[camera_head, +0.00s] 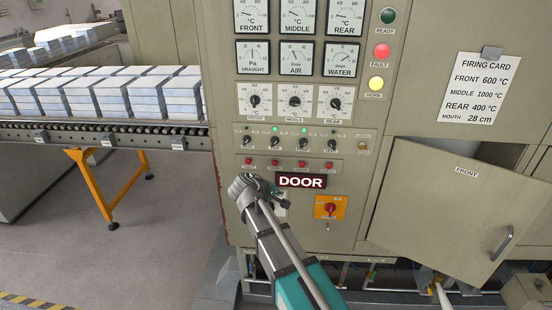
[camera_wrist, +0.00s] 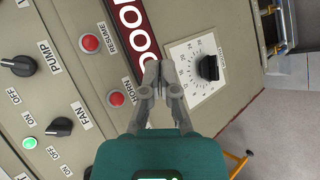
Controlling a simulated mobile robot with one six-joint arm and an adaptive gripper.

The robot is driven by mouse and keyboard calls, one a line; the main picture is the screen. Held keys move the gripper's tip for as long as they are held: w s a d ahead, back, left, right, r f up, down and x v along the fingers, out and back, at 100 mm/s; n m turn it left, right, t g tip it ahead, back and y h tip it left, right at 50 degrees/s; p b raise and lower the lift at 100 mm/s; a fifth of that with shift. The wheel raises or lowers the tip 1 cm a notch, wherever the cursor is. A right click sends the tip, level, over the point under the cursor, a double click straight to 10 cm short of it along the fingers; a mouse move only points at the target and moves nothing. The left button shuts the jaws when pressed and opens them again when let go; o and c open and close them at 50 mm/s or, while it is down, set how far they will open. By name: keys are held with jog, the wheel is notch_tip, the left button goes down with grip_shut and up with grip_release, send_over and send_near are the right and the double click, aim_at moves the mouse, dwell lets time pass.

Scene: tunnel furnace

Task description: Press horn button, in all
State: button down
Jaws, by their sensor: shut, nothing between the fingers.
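The horn button (camera_wrist: 116,98) is a red round button with a HORN label, on the beige panel in the wrist view. In the head view it appears to be the second red button (camera_head: 275,163) of the row, just above the DOOR sign. My gripper (camera_wrist: 160,72) is shut and empty. In the wrist view its fingertips are to the right of the horn button, over the DOOR sign and dial edge. In the head view my gripper (camera_head: 285,199) is in front of the panel below the button row. I cannot tell its distance from the panel.
A red RESUME button (camera_wrist: 90,43) is beside the horn button. The FAN switch (camera_wrist: 62,127) and PUMP switch (camera_wrist: 20,65) are near. The black MOUTH dial (camera_wrist: 209,67) is right of the fingers. An open FRONT door (camera_head: 445,205) stands out at the right.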

aim_at(275, 163)
jog(key=shift+n+t, duration=0.6)
jog(key=a+r, duration=0.1)
jog(key=w+a+r, duration=0.1)
jog(key=a, duration=0.1)
jog(key=shift+a+r, duration=0.1)
jog(key=shift+r, duration=0.05)
jog(key=shift+w, duration=0.1)
jog(key=w, duration=0.8)
jog(key=shift+w, duration=0.3)
jog(key=shift+w, duration=0.95)
dwell(2.2)
jog(key=shift+s+d, duration=0.15)
jog(key=shift+d, duration=0.05)
jog(key=shift+s, duration=0.8)
jog(key=shift+s, duration=0.15)
